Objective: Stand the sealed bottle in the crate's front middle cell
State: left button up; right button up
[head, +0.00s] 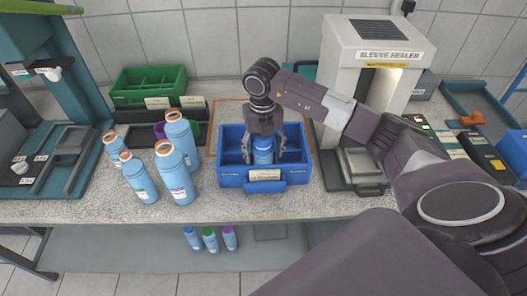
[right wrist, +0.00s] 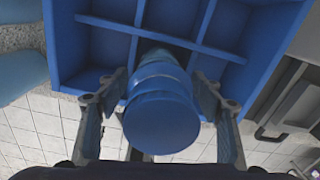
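The blue bottle with a blue cap (head: 263,150) is upright in the front middle cell of the blue crate (head: 230,181), between the two dividers. Its cap also shows from above in the right wrist view (right wrist: 160,120), hiding the base, so I cannot see whether it rests on the cell floor. My right gripper (head: 264,152) is around the bottle, pointing down, with one finger on each side. The crate's other visible cells look empty. My left gripper is not in view.
Several blue bottles with orange rims (head: 178,178) stand left of the crate. A green crate (head: 160,77) is behind them. The sleeve sealer (head: 375,45) stands at the back right, with a metal box (head: 362,165) before it. Three small bottles (head: 210,240) are below the bench.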

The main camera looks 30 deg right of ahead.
jog(key=shift+r, duration=0.25)
notch_tip(320, 180, up, 11)
jog(key=b, duration=0.3)
jog(key=shift+w+f, duration=0.1)
jog(key=shift+f, duration=0.1)
jog(key=shift+r, duration=0.6)
